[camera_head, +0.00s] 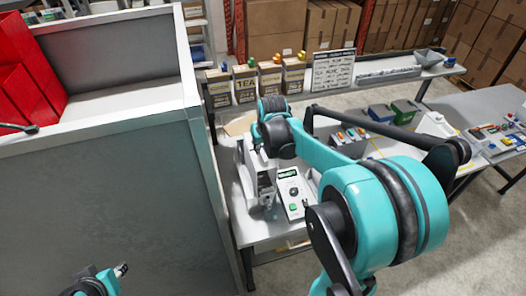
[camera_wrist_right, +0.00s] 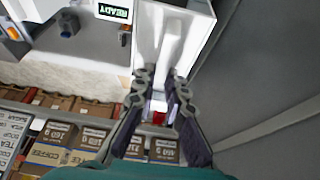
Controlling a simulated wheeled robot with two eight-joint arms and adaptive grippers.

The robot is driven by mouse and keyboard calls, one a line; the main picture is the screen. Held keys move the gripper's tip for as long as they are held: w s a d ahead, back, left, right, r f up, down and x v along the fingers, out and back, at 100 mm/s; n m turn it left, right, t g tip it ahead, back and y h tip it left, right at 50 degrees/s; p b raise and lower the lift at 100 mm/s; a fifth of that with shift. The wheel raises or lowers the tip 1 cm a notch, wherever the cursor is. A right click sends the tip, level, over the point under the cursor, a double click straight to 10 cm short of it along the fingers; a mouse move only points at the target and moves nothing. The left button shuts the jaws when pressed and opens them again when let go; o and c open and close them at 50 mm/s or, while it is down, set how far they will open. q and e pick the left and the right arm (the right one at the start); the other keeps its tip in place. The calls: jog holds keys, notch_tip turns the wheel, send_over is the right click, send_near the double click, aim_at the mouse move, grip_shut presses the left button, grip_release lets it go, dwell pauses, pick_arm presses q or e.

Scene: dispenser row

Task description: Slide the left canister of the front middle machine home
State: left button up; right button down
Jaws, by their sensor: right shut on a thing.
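The dispenser machine stands on the light bench, with a pale front panel and a lit display (camera_head: 288,175). In the right wrist view the display (camera_wrist_right: 113,12) reads READY. A white canister (camera_wrist_right: 172,38) with a raised bar runs down toward my right gripper (camera_wrist_right: 160,92), whose fingers are shut on its end. A small red patch shows between the fingers. In the head view my right gripper (camera_head: 263,160) is partly hidden by its own wrist above the machine's grey-white body (camera_head: 262,188). My left gripper (camera_head: 120,271) is at the bottom left, apart from the machine; its jaws are unclear.
A tall grey partition (camera_head: 100,180) stands close left of the bench, with red bins (camera_head: 22,75) behind it. Labelled boxes (camera_head: 270,80) and a sign board (camera_head: 332,70) stand on the back shelf. Other dispensers (camera_head: 348,140) stand further right.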

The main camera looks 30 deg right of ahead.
dwell(0.3)
jog(key=shift+w+d+f+b, duration=0.1)
jog(key=shift+w+f+b, duration=0.35)
jog(key=shift+f+b, duration=0.15)
jog(key=shift+w+d+f, duration=0.1)
jog(key=shift+w+f, duration=0.15)
jog(key=shift+w, duration=0.05)
jog(key=shift+f+b, duration=0.55)
jog(key=shift+b, duration=0.15)
jog(key=shift+s+r, duration=0.1)
jog(key=c, duration=2)
grip_release()
jog(key=o, duration=0.5)
